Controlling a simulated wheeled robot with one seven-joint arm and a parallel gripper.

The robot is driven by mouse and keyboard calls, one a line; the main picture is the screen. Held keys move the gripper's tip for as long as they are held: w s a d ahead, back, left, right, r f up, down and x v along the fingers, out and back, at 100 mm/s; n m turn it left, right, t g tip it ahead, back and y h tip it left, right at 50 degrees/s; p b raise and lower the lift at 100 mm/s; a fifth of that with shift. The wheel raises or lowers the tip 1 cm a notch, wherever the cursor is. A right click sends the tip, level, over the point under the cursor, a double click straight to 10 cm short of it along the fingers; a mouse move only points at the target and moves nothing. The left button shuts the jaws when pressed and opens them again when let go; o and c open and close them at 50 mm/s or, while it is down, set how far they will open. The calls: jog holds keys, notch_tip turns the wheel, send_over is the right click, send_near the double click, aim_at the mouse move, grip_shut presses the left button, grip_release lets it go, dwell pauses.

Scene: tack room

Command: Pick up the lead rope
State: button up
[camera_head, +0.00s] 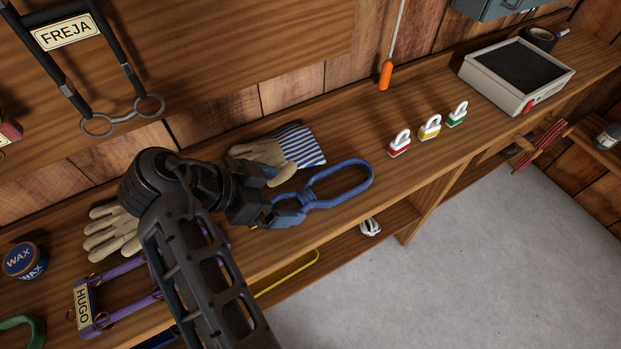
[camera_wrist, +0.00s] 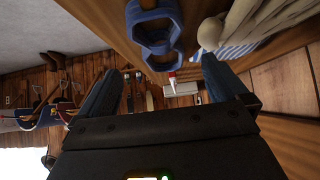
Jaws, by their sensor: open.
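The lead rope, a blue coil (camera_head: 345,178), lies on the wooden bench top, its long loop stretching right of my gripper. In the wrist view the blue coil (camera_wrist: 152,32) is at the top, above the gap between the fingers. My gripper (camera_head: 277,193) is at the coil's left end. Its two dark blue fingers are spread apart, with nothing seen held between them in the wrist view (camera_wrist: 160,68). In the head view the lower finger overlaps the coil's near end, so I cannot tell if they touch.
A beige glove (camera_head: 262,153) and a blue-striped cloth (camera_head: 299,146) lie close behind my gripper. Another glove (camera_head: 112,232), a wax tin (camera_head: 25,261) and a purple halter (camera_head: 125,268) are left. Three coloured-base clips (camera_head: 429,127) and a grey box (camera_head: 498,92) stand right. Bench is clear between coil and clips.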

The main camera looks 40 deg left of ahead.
aim_at(313, 192)
jog(key=x, duration=0.7)
jog(key=shift+w+f+p, duration=0.1)
jog(key=shift+w+p, duration=0.25)
jog(key=shift+p, duration=0.05)
jog(key=c, duration=1.2)
jog(key=shift+o, duration=0.2)
jog(key=shift+r, duration=0.55)
jog(key=r, duration=0.2)
jog(key=d+r, duration=0.1)
jog(key=shift+s+d+r, duration=0.1)
jog(key=shift+r, duration=0.25)
jog(key=s+d+r, duration=0.2)
jog(key=d+r, duration=0.4)
jog(key=d, duration=0.4)
jog(key=shift+s+r, duration=0.15)
jog(key=shift+s, duration=0.15)
